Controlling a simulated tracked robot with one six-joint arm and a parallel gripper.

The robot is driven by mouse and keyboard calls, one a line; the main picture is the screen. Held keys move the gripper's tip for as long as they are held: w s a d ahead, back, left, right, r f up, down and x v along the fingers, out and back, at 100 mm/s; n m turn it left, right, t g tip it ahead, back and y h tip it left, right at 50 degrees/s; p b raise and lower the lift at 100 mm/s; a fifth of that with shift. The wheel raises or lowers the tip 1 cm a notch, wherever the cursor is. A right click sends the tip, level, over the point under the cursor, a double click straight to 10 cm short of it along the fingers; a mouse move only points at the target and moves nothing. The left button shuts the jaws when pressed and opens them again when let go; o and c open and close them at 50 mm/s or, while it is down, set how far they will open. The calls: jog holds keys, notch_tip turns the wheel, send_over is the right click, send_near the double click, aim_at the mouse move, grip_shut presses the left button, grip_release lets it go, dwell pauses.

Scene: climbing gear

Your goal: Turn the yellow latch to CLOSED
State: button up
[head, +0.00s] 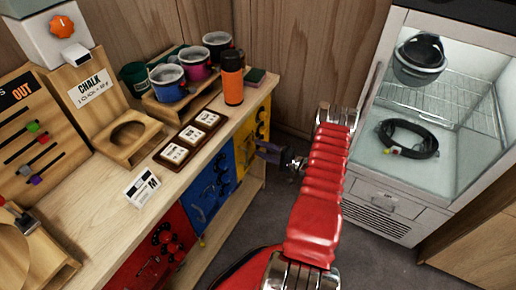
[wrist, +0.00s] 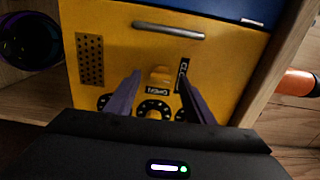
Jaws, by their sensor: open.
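The yellow door (wrist: 120,55) fills most of the wrist view, and it also shows in the head view (head: 243,150) on the bench front. The yellow latch (wrist: 160,74) is a small raised piece on this door. The OPEN label (wrist: 157,91) is just below it and the CLOSED label (wrist: 182,73) is to its right. Which label it points at is hard to tell. My gripper (wrist: 160,80) is open, with its dark purple fingers on either side of the latch. Contact cannot be seen. In the head view my gripper (head: 270,152) is in front of the yellow door.
A silver handle (wrist: 168,29) and a perforated patch (wrist: 90,60) are on the door. Black dials (wrist: 153,108) sit below the latch. A blue panel (head: 210,185) adjoins. An orange bottle (head: 232,78) stands on the bench above. A glass-front cabinet (head: 440,110) is at right.

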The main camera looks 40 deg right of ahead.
jog(key=v, duration=1.1)
jog(key=shift+s, duration=0.35)
